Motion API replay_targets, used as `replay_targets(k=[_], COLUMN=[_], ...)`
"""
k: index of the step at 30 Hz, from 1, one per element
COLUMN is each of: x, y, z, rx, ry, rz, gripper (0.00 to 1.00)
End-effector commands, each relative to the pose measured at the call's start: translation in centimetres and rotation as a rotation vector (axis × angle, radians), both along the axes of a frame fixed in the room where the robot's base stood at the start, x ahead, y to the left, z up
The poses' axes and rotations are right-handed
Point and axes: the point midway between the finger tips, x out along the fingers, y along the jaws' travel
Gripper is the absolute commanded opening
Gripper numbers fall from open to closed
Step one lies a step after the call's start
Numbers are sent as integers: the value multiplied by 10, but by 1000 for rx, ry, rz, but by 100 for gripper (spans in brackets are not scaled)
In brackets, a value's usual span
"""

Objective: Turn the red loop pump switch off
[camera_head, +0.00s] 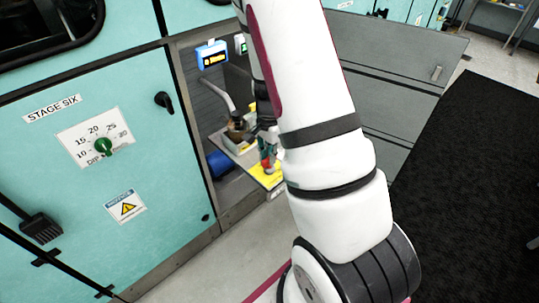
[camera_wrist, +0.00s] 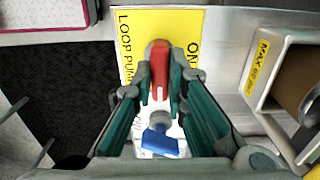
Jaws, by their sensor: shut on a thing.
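The red loop pump switch (camera_wrist: 160,68) is a red lever on a yellow label plate (camera_wrist: 130,22) reading LOOP PUMP and ON. In the wrist view the lever points toward the top of the picture, beside the word ON. My gripper (camera_wrist: 160,88) has its green-sided fingers closed on either side of the lever. A blue part (camera_wrist: 160,143) shows below the lever between the fingers, over a white label that is partly hidden. In the head view my gripper (camera_head: 267,150) is low in the open bay, and the yellow plate (camera_head: 262,174) shows under it.
A box marked MAX (camera_wrist: 258,68) stands right of the switch in the wrist view. In the head view the bay also holds a blue display (camera_head: 212,55) and a brown fitting (camera_head: 238,128). The teal STAGE SIX panel (camera_head: 60,190) is left. An open grey door (camera_head: 410,80) is right.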

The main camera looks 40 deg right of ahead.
Motion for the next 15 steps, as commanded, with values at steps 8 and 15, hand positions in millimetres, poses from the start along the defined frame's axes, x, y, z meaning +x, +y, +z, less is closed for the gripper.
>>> replay_targets(k=[8,15], x=[0,0], y=[0,0], z=[0,0], rx=[1,0], ry=[0,0], rz=[-4,-3], gripper=[0,33])
